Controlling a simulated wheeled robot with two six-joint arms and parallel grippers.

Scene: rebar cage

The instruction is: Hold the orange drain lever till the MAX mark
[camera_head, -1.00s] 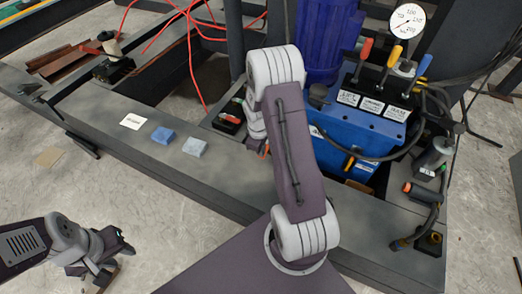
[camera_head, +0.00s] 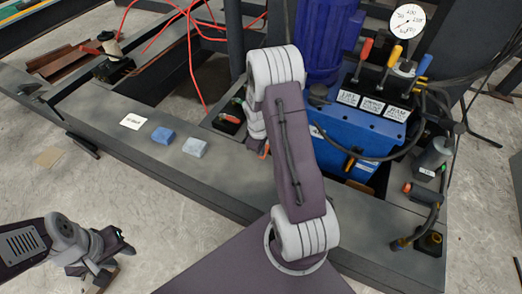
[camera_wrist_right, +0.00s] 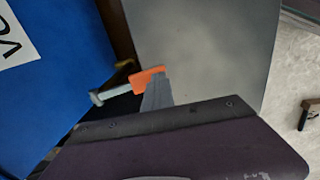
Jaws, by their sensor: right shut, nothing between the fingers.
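The orange drain lever (camera_wrist_right: 147,76) sits on a grey metal stub beside the blue tank in the right wrist view. In the head view a small orange piece (camera_head: 264,151) shows beside my right arm and may be the same lever. I cannot make out a MAX mark.
The blue tank (camera_head: 345,133) carries red, yellow and blue-handled levers and labels. A round gauge (camera_head: 406,20) stands above it. A blue block (camera_head: 163,135), a pale block (camera_head: 195,147) and a white card (camera_head: 133,121) lie on the grey beam. Hoses run at right.

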